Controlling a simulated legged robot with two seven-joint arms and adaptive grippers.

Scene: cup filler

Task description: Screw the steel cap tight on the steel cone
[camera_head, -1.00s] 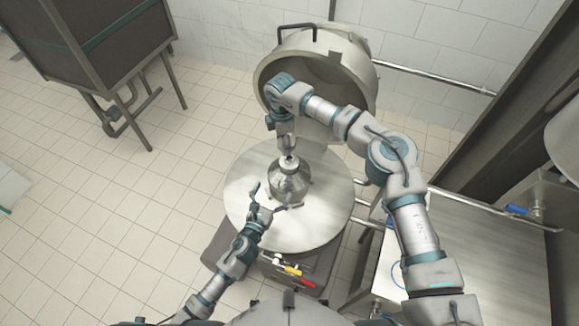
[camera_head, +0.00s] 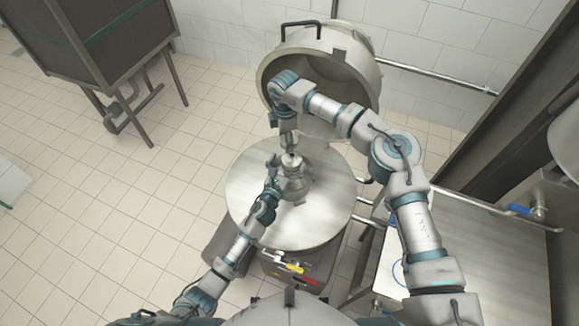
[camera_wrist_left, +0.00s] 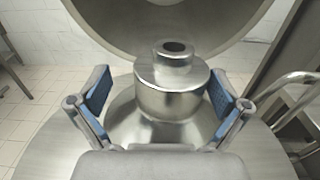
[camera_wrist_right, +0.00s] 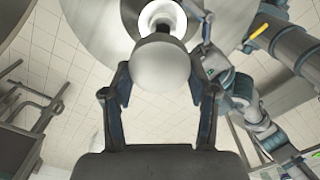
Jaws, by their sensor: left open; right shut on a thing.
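The steel cone (camera_wrist_left: 150,125) stands on the round steel table plate, with a broad base, a stepped cylindrical body and a small neck with a hole. In the head view the cone (camera_head: 294,184) is partly hidden by my left gripper (camera_head: 278,175). That gripper is open, its blue-padded fingers on both sides of the cone body with gaps in the left wrist view. My right gripper (camera_head: 289,143) points down above the cone, shut on a smooth, rounded pale-grey piece (camera_wrist_right: 161,65) that looks like the steel cap. Whether it touches the cone is unclear.
The round steel plate (camera_head: 320,220) has free room around the cone. A large open dome lid (camera_head: 345,75) stands behind it. Red and yellow handles (camera_head: 290,267) are at the front, and a steel bench (camera_head: 490,260) is at the right.

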